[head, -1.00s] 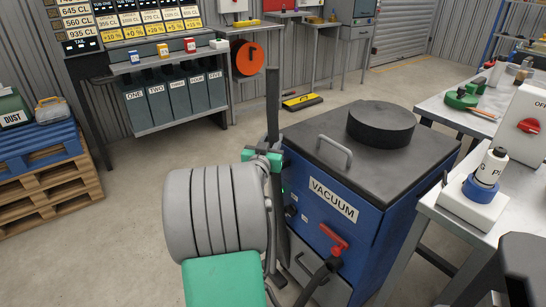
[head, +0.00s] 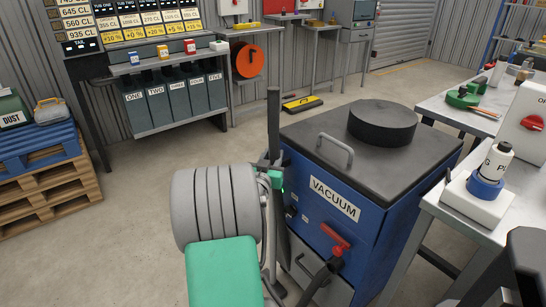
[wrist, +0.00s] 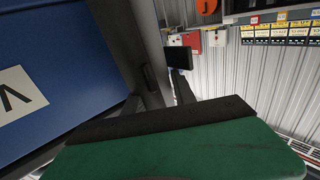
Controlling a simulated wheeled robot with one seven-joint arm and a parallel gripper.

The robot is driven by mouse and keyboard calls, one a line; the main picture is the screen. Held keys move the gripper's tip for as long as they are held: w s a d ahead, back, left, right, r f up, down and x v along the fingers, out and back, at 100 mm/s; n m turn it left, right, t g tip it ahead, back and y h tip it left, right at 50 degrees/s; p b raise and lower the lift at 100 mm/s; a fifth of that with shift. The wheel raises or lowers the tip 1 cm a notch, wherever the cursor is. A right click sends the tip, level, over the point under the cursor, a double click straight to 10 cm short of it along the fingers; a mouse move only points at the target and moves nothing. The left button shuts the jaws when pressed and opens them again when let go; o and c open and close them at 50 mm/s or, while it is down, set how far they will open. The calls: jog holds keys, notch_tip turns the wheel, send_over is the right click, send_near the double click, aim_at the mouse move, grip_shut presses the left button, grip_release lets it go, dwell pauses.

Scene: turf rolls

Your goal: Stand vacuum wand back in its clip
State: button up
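The vacuum wand (head: 273,120) is a dark, nearly upright tube at the left side of the blue vacuum (head: 383,205), its top above the lid's left corner. My gripper (head: 273,178), with green parts, is around the wand beside the cabinet, below lid height, and appears shut on it. My grey and green arm hides part of the grip. A grey tube, apparently the wand (wrist: 150,45), runs beside the blue cabinet in the wrist view; my green gripper body fills the bottom there. I cannot make out the clip clearly; the wand's lower end is partly hidden.
A black disc (head: 382,122) and a handle (head: 336,150) are on the vacuum's lid. A red-handled valve with a dark hose (head: 318,282) is on its front. A workbench (head: 455,205) stands close on the right. Pallets (head: 50,190) stand at left, with open floor between.

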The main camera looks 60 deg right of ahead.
jog(key=o, duration=0.4)
jog(key=shift+c, duration=0.2)
